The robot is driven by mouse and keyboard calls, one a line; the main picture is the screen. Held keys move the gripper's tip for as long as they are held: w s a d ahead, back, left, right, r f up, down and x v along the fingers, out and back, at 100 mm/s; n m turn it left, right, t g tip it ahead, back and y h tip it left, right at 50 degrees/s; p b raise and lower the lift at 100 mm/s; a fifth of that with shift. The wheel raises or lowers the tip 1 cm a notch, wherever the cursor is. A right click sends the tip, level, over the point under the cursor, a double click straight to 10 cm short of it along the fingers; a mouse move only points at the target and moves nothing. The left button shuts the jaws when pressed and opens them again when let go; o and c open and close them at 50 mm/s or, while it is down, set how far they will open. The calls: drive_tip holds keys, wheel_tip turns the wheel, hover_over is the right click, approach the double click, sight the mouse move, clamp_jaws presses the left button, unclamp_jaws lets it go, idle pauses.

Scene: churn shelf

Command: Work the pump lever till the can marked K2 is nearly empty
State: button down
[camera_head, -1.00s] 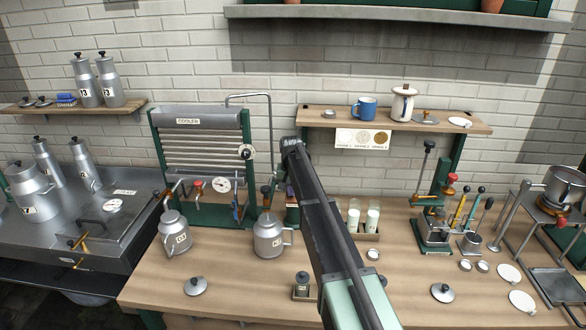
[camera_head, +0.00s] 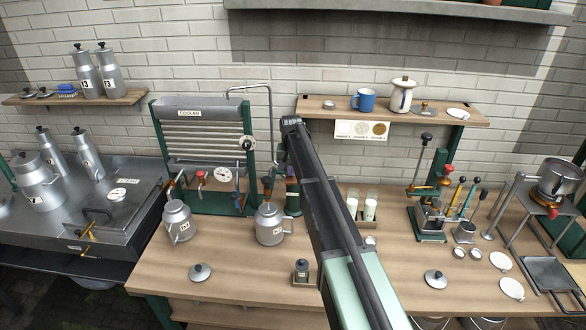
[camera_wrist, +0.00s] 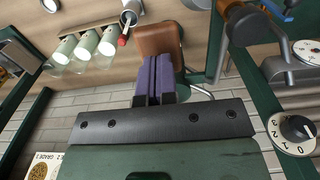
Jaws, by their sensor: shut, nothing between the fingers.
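Each has a small label; I cannot read which is K2. My gripper's purple fingers (camera_wrist: 153,78) are shut and empty in the wrist view, pointing at a brown block-like part (camera_wrist: 158,40). I cannot tell whether they touch it. In the head view my arm hides most of this spot.
A numbered dial (camera_wrist: 296,130) is at right in the wrist view. White-filled glasses (camera_head: 370,208) stand right of my arm. A lever press (camera_head: 429,215) and a pot on a stand (camera_head: 560,180) are farther right. The front left counter is fairly clear, with a loose lid (camera_head: 200,272).

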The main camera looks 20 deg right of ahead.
wheel_tip(320, 180, down, 10)
drive_tip(key=b, duration=0.9)
wheel_tip(320, 180, up, 11)
drive_tip(key=p, duration=1.1)
drive_tip(key=shift+r, duration=0.2)
drive_tip(key=shift+f, duration=0.25)
idle(0.9)
wheel_tip(320, 180, down, 11)
drive_tip(key=b, duration=1.2)
wheel_tip(320, 180, up, 11)
drive_tip(key=p, duration=1.1)
drive_tip(key=shift+p, duration=0.35)
